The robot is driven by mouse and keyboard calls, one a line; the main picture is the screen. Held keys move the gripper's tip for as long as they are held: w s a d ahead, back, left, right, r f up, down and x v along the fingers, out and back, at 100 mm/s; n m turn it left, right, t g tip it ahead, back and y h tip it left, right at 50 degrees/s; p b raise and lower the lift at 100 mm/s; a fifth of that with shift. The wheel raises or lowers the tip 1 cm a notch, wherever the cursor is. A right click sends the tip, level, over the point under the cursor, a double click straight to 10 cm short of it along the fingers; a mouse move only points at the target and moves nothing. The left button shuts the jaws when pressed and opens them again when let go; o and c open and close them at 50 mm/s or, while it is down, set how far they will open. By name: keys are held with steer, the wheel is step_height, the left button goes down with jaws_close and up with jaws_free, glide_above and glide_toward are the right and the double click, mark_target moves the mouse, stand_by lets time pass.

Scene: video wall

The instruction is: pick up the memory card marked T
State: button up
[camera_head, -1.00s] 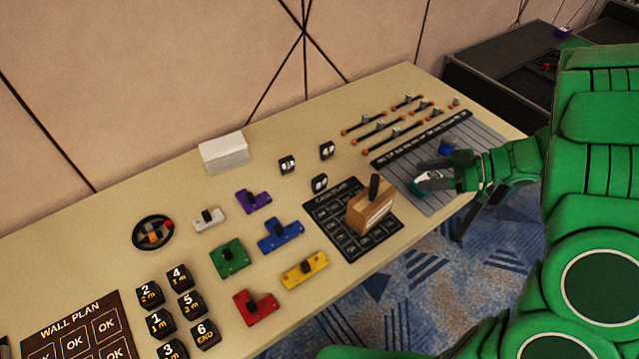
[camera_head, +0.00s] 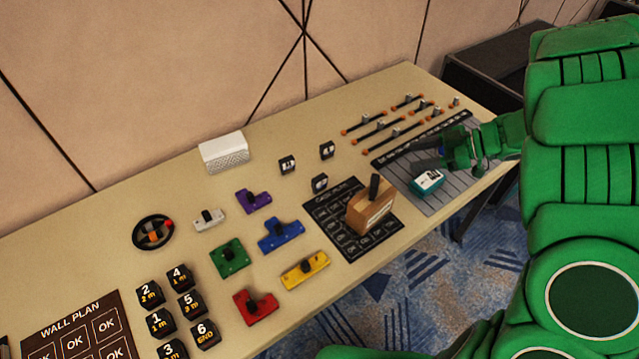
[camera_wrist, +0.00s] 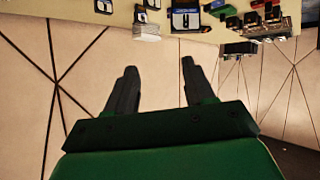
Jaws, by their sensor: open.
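Three small black cards with pale marks stand on the middle of the table: a left one (camera_head: 287,164), a right one (camera_head: 327,150) and a front one (camera_head: 319,183). Their marks are too small to read, so I cannot tell which bears a T. My gripper (camera_head: 434,160) is over the grey striped mat, to the right of the cards and well apart from them. In the wrist view its two dark fingers (camera_wrist: 159,65) are spread with nothing between them. Small cards show at the top edge there.
A teal and white block (camera_head: 427,181) lies on the striped mat (camera_head: 441,205), near my gripper. A wooden stamp (camera_head: 371,207) with a dark handle stands on the black plan sheet (camera_head: 335,235). A white box (camera_head: 224,153) and coloured blocks lie further left.

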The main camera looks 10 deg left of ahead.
steer(key=w+a+f+n+t+h, duration=0.2)
steer(key=w+a+f+h, duration=0.1)
steer(key=w+a, duration=0.3)
steer(key=w+a+f+n+t+h, duration=0.25)
steer(key=w+a, duration=0.25)
steer(key=w, duration=0.3)
steer(key=w+a+r+n+t+h, duration=0.2)
steer(key=a+t+h, duration=0.2)
steer(key=a+h, duration=0.6)
steer(key=s+a+r+n+t+h, duration=0.1)
steer(key=s+a+r+h, duration=0.25)
steer(key=s, duration=0.45)
steer(key=s+a+r+n+h, duration=0.15)
steer(key=s+a, duration=0.25)
steer(key=s, duration=0.5)
glide_toward(324, 179)
steer(key=w, duration=0.1)
steer(key=w+f, duration=0.1)
steer(key=w+d, duration=0.1)
steer(key=shift+d+f+h, duration=0.1)
steer(key=shift+f+h, duration=0.25)
steer(key=shift+f, duration=0.5)
steer(key=shift+x, duration=3.9)
steer(key=shift+f, duration=0.1)
